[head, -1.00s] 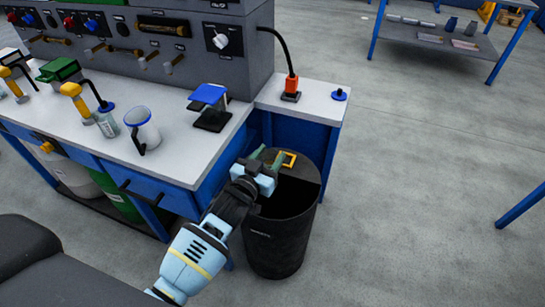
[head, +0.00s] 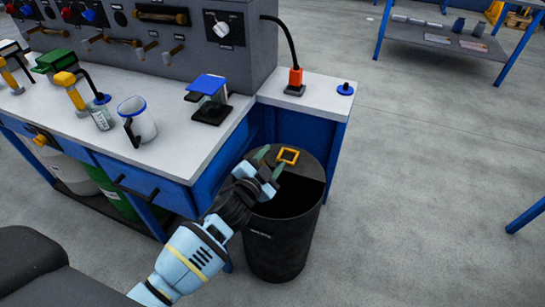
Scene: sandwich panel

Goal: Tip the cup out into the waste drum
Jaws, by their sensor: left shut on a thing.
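The cup (head: 143,126), white with a blue rim and dark handle, stands on the bench top at left, away from both grippers; its contents cannot be made out. The black waste drum (head: 282,240) stands on the floor at the bench's end. A dark lid (head: 312,162) covers its rear part and the front part is an open dark gap. A yellow square handle (head: 288,155) sits on the lid. My left gripper (head: 271,162) is over the drum with its greenish fingers at this handle, shut on it; the exact contact is hard to see. My right gripper is out of view.
A blue-topped device (head: 208,87) stands right of the cup, and a bottle (head: 103,117) left of it. An orange plug (head: 295,80) and a blue knob (head: 345,89) are on the bench's right end. The floor (head: 420,200) right of the drum is clear.

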